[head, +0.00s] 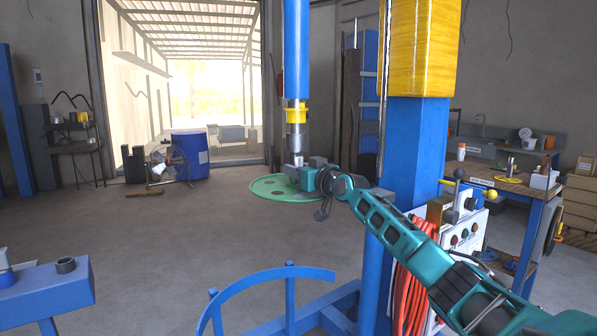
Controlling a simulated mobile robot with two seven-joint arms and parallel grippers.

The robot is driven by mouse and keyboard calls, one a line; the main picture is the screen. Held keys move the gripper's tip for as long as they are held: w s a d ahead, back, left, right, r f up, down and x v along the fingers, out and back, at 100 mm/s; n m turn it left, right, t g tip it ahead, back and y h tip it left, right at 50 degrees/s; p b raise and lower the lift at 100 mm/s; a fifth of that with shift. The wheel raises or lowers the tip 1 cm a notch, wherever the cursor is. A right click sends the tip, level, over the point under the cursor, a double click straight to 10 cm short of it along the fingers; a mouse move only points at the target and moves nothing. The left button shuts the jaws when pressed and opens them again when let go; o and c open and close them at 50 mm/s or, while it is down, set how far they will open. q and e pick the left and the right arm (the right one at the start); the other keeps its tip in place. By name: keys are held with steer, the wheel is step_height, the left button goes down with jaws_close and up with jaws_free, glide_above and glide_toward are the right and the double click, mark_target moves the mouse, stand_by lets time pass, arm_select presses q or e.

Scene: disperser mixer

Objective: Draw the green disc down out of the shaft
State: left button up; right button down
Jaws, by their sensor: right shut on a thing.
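The green disc (270,189) is a flat round plate with dark holes, lying level just below the shaft (296,130). The shaft hangs vertically from a blue tube (297,45) and has a yellow collar (296,113) above its metal lower end. My right gripper (297,178) comes in from the right and is shut at the disc's centre, under the shaft's end. My gripper and wrist hide part of the disc's right side. I cannot tell whether the disc's hub is still inside the shaft. My left gripper is not in view.
A blue curved guard rail (262,277) stands below the disc at the front. The blue column (414,150) with its yellow cover (424,48) rises to the right, beside a control box (465,235) and orange hose (413,275). Open floor lies to the left.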

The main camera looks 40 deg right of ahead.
steer(key=shift+f, duration=0.15)
steer(key=shift+f+b, duration=0.25)
steer(key=shift+b, duration=0.25)
stand_by(1.6)
steer(key=shift+f+b, duration=1.7)
steer(key=shift+f, duration=0.05)
stand_by(0.4)
stand_by(0.3)
